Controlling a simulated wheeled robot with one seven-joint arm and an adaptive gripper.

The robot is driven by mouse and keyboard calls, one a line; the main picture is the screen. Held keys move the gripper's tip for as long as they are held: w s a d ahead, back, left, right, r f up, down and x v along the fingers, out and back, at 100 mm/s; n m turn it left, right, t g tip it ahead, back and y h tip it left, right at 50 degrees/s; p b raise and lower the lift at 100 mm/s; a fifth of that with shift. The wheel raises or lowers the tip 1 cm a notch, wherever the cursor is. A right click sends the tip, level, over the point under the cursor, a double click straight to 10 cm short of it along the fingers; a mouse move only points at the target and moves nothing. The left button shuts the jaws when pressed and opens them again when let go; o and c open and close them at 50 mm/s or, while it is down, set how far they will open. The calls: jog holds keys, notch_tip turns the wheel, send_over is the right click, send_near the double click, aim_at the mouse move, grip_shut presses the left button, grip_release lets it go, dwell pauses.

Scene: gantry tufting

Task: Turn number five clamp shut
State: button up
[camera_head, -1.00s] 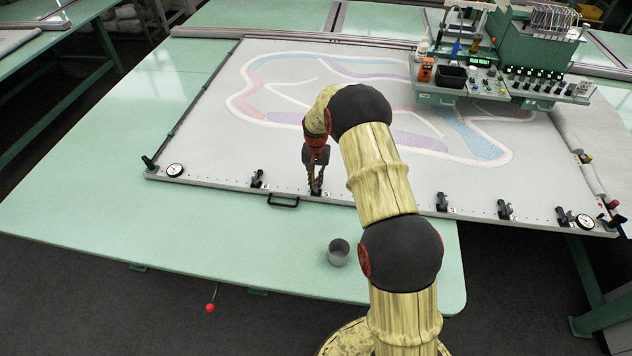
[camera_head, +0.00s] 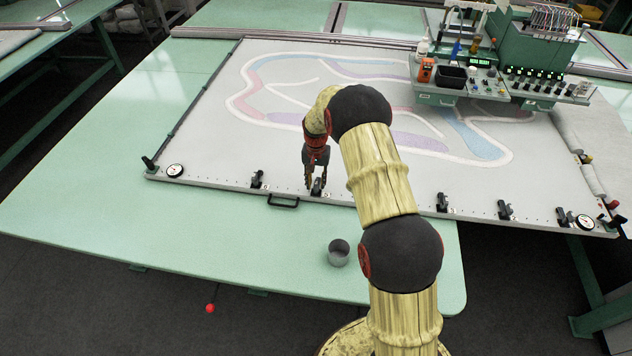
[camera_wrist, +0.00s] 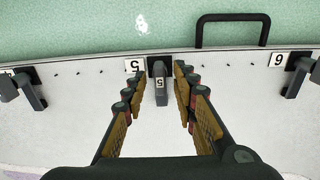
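The number five clamp (camera_head: 318,188) is a small dark clamp on the front rail of the white frame. In the wrist view the clamp (camera_wrist: 158,78) has a "5" plate beside its base and another "5" on its grey arm. The arm points toward the cloth; I cannot tell whether it is fully down. My gripper (camera_head: 316,186) is low over the rail at this clamp. In the wrist view my gripper (camera_wrist: 160,78) is open, with one finger on each side of the clamp arm and visible gaps between. Contact cannot be made out.
The number six clamp (camera_head: 257,179) is to the left; it also shows at the wrist view's right (camera_wrist: 300,74). A black handle (camera_head: 283,201) is on the rail's front. A metal cup (camera_head: 339,252) stands on the green table (camera_head: 190,225). Clamps three (camera_head: 442,202) and two (camera_head: 504,210) are farther right.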

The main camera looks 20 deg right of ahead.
aim_at(316, 183)
jog(key=shift+r, duration=0.1)
notch_tip(316, 183, up, 12)
dwell(0.5)
dwell(0.4)
